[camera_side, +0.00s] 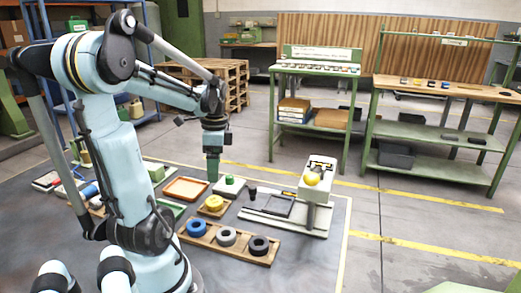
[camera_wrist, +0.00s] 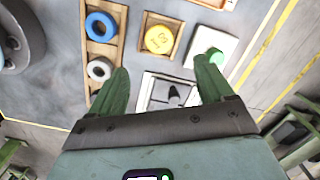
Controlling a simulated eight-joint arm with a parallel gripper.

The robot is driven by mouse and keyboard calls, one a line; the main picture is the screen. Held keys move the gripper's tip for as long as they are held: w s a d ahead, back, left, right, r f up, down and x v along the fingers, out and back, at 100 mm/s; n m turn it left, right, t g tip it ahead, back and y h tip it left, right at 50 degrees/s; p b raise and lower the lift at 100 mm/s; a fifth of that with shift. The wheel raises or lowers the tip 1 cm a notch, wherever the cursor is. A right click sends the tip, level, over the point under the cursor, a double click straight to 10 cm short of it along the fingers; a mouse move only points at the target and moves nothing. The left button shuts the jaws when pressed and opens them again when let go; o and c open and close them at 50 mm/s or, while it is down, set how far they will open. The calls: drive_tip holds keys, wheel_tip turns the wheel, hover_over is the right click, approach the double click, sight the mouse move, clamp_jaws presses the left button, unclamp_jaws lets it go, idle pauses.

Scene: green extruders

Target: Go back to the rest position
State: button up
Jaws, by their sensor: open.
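My gripper (camera_side: 213,170) points down above the mat, behind the yellow roll. The gripper is open and empty. My arm reaches out from the left foreground in the side view. No marker for a rest position shows in either view.
A wooden tray (camera_side: 265,262) holds a blue, a white and a black ring. A yellow roll (camera_side: 214,202), an orange tray (camera_side: 186,188), a green-knobbed white block (camera_side: 229,184) and a stand with a yellow ball (camera_side: 312,178) lie nearby. Green workbenches (camera_side: 372,130) stand behind.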

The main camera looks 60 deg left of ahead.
drive_tip(key=w+d+r+n+t, duration=0.1)
drive_tip(key=w+d+t, duration=0.3)
drive_tip(key=d, duration=0.8)
drive_tip(key=w+d+n+t, duration=0.3)
drive_tip(key=w+d, duration=0.3)
drive_tip(key=d, duration=0.7)
drive_tip(key=shift+w+r+t+h, duration=0.2)
drive_tip(key=shift+r+t+h, duration=0.15)
drive_tip(key=shift+t, duration=0.15)
